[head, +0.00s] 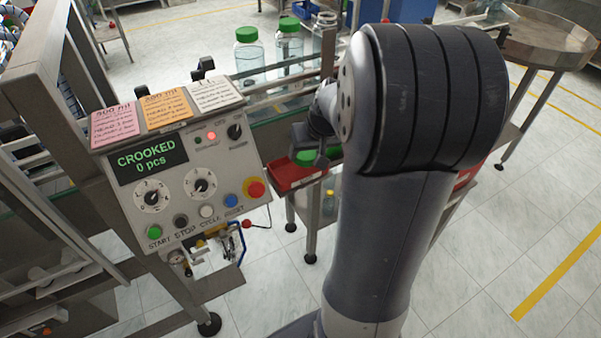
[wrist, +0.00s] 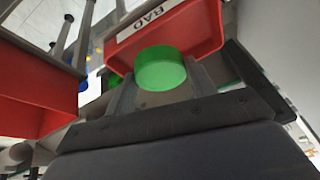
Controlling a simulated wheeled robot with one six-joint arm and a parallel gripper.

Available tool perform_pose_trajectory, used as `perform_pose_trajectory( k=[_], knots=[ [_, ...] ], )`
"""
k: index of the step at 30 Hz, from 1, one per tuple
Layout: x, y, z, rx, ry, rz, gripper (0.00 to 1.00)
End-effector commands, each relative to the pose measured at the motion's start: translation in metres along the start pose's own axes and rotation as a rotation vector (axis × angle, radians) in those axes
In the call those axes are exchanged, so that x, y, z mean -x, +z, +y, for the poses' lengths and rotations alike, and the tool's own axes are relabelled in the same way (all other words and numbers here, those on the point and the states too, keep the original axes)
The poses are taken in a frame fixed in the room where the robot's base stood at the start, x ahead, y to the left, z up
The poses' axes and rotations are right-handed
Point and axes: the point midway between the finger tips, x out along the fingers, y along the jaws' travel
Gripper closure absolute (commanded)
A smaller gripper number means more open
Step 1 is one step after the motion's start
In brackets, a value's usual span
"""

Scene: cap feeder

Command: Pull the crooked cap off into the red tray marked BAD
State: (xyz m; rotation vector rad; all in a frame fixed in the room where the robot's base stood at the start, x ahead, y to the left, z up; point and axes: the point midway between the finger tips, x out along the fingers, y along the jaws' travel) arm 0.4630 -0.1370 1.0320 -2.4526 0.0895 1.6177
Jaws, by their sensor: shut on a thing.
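A green cap (wrist: 160,72) sits between the fingers of my gripper (wrist: 158,92) in the wrist view, and the gripper is shut on it. The cap is close to the red tray (wrist: 205,22), whose white label reads BAD; I cannot tell its exact height over the tray. In the head view the red tray (head: 288,178) is beside the conveyor, with the green cap (head: 305,158) at it. My gripper (head: 312,150) there is partly hidden behind my arm.
Clear jars with green lids (head: 247,48) stand on the conveyor. The control panel (head: 180,165) shows CROOKED, 0 pcs. Another red container (wrist: 38,80) is at the left in the wrist view. A round metal table (head: 545,40) stands at the back right.

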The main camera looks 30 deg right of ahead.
Motion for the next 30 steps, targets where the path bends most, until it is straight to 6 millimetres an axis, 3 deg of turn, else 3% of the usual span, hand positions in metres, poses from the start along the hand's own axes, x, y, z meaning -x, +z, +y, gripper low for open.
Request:
perform_pose_trajectory(
  k=[4, 13, 14, 21, 23, 30],
  knots=[
    [-0.015, 0.0063, 0.0021, 0.0, 0.0, 0.0, 0.68],
    [-0.0156, 0.0065, 0.0022, 0.0, 0.0, 0.001, 0.68],
    [-0.0156, 0.0065, 0.0022, 0.0, 0.0, 0.001, 0.46],
    [-0.0155, 0.0065, 0.0022, 0.0, 0.0, 0.001, 0.26],
    [-0.0155, 0.0065, 0.0022, 0.0, 0.0, 0.001, 0.22],
    [-0.0146, 0.0064, 0.0023, 0.0, 0.0, 0.001, 0.22]
  ],
)
